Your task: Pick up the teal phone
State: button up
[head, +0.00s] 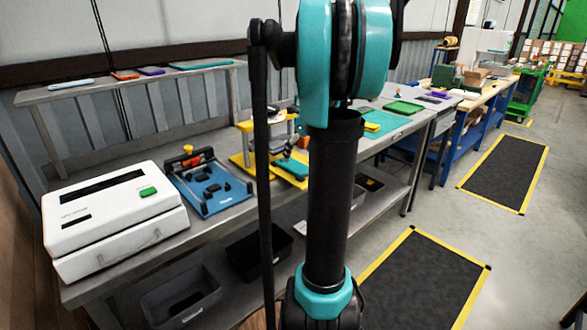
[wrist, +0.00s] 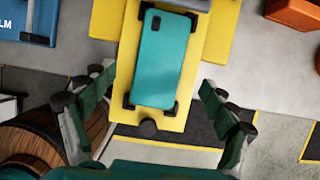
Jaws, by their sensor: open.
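The teal phone (wrist: 165,58) lies flat in a yellow fixture (wrist: 205,105) with black corner clips, in the upper middle of the wrist view. In the head view the teal phone (head: 292,168) shows partly beside my arm, on the yellow fixture (head: 266,172) on the workbench. My gripper (wrist: 150,122) is open, with one finger on each side of the fixture's near end in the picture. It is empty and apart from the phone.
A blue fixture (head: 208,190) and a white machine (head: 115,219) stand left on the bench. A shelf (head: 120,84) behind holds several flat items. An orange object (wrist: 292,12) is at the wrist view's upper right. A wooden barrel (wrist: 40,147) is at its lower left.

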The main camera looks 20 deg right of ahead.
aim_at(294, 165)
jog(key=x, duration=0.5)
jog(key=shift+s+d+f, duration=0.1)
jog(key=shift+s+f, duration=0.05)
